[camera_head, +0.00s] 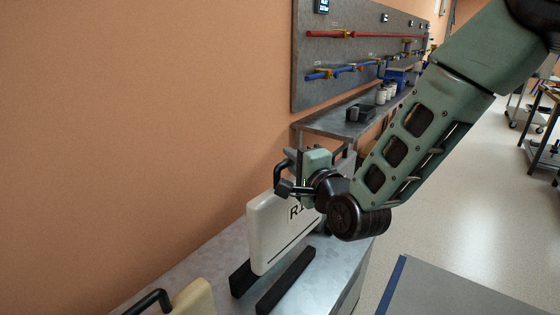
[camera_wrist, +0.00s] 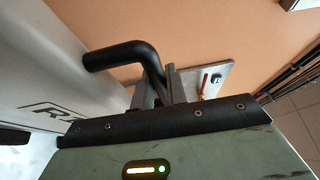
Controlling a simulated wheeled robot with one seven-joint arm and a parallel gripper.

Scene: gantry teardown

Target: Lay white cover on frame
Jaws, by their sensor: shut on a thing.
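The white cover (camera_head: 275,228) is a flat pale panel with black lettering that starts with "R". It stands on edge over the metal bench, near two dark parallel bars. My gripper (camera_head: 295,182) is at its top edge and shut on its black handle (camera_head: 282,172). In the wrist view the black bent handle (camera_wrist: 118,53) runs into the jaws (camera_wrist: 167,85), and the white cover (camera_wrist: 45,70) fills the left side. Whether the cover's lower edge touches the bars is hard to tell. I cannot make out which thing is the frame.
Two dark bars (camera_head: 286,281) lie on the metal bench (camera_head: 200,285). Another pale part with a black handle (camera_head: 150,300) is at the bottom left. A metal shelf (camera_head: 335,123) with small containers and a grey wall panel (camera_head: 345,50) are behind. A grey surface with a blue edge (camera_head: 440,290) is at the lower right.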

